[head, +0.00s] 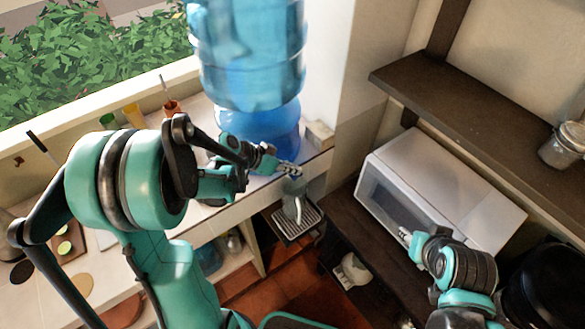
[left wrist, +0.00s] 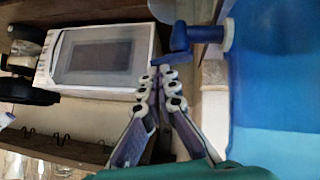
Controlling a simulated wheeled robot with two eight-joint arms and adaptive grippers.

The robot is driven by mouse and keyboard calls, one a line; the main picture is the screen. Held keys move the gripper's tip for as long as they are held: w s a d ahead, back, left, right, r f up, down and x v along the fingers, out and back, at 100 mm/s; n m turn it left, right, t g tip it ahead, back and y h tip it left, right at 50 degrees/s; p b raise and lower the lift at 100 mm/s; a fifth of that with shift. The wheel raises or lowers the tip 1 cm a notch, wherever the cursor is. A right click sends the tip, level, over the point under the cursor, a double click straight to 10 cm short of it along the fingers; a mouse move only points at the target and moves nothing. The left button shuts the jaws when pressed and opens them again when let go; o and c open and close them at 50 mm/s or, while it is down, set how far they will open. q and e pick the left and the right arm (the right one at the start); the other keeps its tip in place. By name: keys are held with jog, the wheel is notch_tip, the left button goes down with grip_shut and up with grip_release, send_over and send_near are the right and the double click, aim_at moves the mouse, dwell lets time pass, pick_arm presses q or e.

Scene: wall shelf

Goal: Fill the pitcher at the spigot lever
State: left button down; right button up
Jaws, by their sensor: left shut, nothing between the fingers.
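A large blue water jug (head: 248,55) stands on the counter. In the left wrist view its blue spigot (left wrist: 212,32) comes out from the jug's side, with the blue lever (left wrist: 172,57) at its end. My left gripper (head: 293,170) is shut and empty; in the left wrist view its fingertips (left wrist: 167,72) are right at the lever, and I cannot tell whether they touch it. A clear pitcher (head: 296,208) stands on a drip tray (head: 290,232) below the left gripper, partly hidden by it. My right gripper (head: 405,235) is in front of the microwave; its jaws are too small to read.
A white microwave (head: 440,185) sits on a dark lower shelf at the right. A dark wall shelf (head: 470,115) with a metal canister (head: 562,148) is above it. Small cups (head: 133,115) stand along the window sill. Cut green food lies at the counter's left.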

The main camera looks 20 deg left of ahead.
pick_arm(q)
jog(key=shift+s+d+f+y, duration=0.15)
jog(key=shift+y, duration=0.15)
jog(key=m+t+y+b, duration=0.1)
jog(key=d+f+y+b, duration=0.1)
jog(key=shift+s+f+m+t+b, duration=0.2)
jog(key=shift+s+m+t+b, duration=0.1)
jog(key=shift+s+m+t, duration=0.1)
dwell(7.1)
